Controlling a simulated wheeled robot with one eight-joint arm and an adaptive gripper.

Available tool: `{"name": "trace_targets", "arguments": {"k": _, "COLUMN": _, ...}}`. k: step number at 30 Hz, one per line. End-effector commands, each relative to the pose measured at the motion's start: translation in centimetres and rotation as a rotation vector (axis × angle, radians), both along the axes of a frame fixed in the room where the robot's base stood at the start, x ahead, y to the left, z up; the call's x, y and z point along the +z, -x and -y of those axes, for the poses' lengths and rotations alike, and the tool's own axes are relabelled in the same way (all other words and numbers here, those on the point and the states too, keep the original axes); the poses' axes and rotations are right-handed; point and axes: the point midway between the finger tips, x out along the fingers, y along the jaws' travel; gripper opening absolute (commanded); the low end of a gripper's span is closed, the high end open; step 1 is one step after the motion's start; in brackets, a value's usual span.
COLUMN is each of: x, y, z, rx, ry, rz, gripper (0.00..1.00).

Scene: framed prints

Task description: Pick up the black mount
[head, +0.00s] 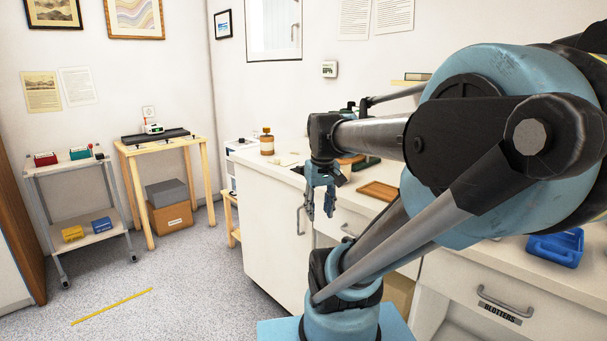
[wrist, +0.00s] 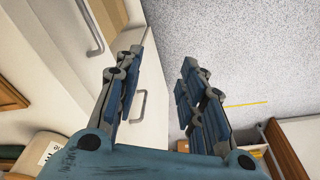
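My gripper (head: 319,212) hangs pointing down at the left front edge of the white counter (head: 264,190), with its fingers apart. In the wrist view my gripper (wrist: 162,62) is open, with nothing between its fingers; cabinet front and floor show beyond them. I cannot single out the black mount with certainty. A small dark flat thing (head: 297,170) lies on the counter just left of my gripper, partly hidden by it. A long black object (head: 155,136) lies on the wooden table by the far wall. My arm hides much of the counter.
A brown-capped jar (head: 267,143) and a wooden tray (head: 378,191) stand on the counter. A blue container (head: 555,247) is at right. A grey cart (head: 80,205) and the wooden table (head: 132,149) stand far left. Open floor (head: 190,275) holds a yellow strip (head: 112,306).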

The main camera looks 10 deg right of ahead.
Motion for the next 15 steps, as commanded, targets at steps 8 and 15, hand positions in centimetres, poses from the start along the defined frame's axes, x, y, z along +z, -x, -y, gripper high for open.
{"name": "trace_targets", "arguments": {"k": 8, "x": 6.9, "y": -7.0, "z": 0.0, "rx": 0.087, "ry": 0.012, "rz": -0.036, "gripper": 0.37}}
{"name": "trace_targets", "arguments": {"k": 15, "x": 11.7, "y": -13.2, "z": -0.1, "rx": 0.164, "ry": 0.018, "rz": -0.066, "gripper": 0.37}}
